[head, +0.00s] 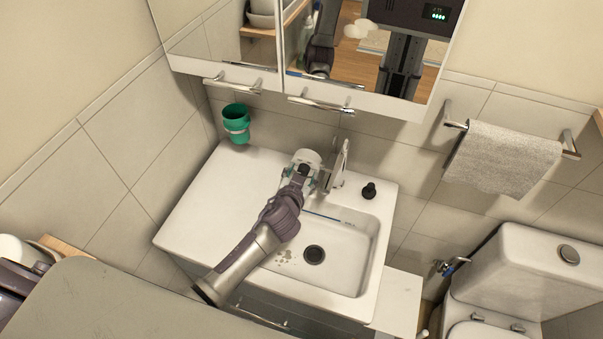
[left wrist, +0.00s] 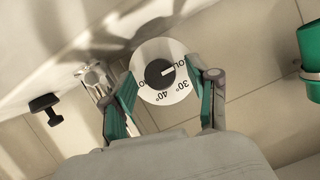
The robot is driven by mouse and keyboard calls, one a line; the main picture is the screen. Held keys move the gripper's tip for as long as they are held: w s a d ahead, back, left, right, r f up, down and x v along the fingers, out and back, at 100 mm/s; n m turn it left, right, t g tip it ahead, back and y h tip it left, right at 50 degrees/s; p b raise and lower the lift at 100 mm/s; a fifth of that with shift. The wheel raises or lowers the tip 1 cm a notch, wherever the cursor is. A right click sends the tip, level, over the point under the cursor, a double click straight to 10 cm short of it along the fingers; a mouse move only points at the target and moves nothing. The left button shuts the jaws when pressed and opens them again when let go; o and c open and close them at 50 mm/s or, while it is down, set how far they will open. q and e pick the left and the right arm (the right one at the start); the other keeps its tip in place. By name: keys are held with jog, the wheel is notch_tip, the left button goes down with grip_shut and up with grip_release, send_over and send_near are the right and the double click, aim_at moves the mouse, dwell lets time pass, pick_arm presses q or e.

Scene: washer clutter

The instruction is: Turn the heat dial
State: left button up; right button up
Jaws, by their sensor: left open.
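The heat dial (left wrist: 163,73) shows in the left wrist view as a round white face with a black centre, a white pointer mark and markings such as 30° and 40°. My left gripper (left wrist: 165,95) is open, with one green-padded finger on each side of the dial in that view. I cannot tell whether the fingers touch it. In the head view the left gripper (head: 306,172) is over the back of the sink counter, left of the faucet, and its hand hides most of the dial there. My right gripper is not in view.
A chrome faucet (head: 340,165) stands close to the right of the gripper, with a black stopper (head: 369,191) beyond it. The sink basin (head: 350,270) is below. A green cup (head: 236,124) hangs on the wall at left. The counter's left part (head: 215,205) is clear.

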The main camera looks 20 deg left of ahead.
pick_arm(q)
jog(key=shift+c, duration=0.9)
grip_shut()
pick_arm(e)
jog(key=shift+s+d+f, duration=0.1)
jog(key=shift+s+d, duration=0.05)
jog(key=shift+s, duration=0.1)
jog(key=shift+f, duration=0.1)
